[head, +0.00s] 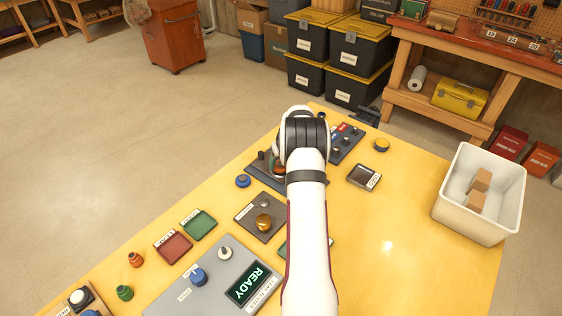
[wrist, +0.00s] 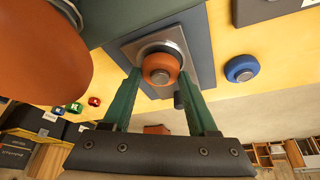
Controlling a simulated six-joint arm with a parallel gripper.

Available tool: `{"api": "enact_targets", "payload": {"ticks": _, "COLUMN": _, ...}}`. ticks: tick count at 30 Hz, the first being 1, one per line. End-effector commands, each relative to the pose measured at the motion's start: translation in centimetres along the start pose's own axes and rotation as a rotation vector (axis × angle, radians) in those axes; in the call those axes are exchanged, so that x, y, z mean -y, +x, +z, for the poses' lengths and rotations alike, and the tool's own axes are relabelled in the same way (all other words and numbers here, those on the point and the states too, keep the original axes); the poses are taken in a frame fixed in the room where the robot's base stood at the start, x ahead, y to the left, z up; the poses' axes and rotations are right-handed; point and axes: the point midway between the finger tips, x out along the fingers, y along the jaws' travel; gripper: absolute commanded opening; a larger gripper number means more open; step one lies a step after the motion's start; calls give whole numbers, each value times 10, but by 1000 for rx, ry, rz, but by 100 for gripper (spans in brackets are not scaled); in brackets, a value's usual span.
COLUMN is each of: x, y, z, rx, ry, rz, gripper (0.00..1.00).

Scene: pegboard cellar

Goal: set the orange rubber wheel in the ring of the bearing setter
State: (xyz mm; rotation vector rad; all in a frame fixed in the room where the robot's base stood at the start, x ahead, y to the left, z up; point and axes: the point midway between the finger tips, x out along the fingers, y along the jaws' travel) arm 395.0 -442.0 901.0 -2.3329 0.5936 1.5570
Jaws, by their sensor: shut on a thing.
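The orange rubber wheel (wrist: 160,68), with a grey hub, is between the tips of my gripper (wrist: 160,76) in the wrist view. The green fingers are shut on its sides. The wheel is at the bearing setter's square metal plate (wrist: 185,42), over or within its ring; I cannot tell how deep it sits. The plate lies on a dark base. In the head view the setter's dark base (head: 262,180) shows left of my arm, which hides my gripper and most of the setter.
A blue wheel (head: 243,181) lies beside the setter. A large orange-brown rounded thing (wrist: 40,65) looms close at the wrist view's upper left. A READY panel (head: 252,284), red tray (head: 173,247) and green tray (head: 199,225) are nearer. A white bin (head: 448,208) stands right; the table's right front is clear.

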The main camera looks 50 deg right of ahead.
Motion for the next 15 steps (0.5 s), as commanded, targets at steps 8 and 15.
{"api": "enact_targets", "payload": {"ticks": 8, "x": 0, "y": 5, "z": 2, "rx": 0, "ry": 0, "rz": 0, "gripper": 4}}
{"api": "enact_targets", "payload": {"ticks": 15, "x": 0, "y": 5, "z": 2, "rx": 0, "ry": 0, "rz": 0, "gripper": 4}}
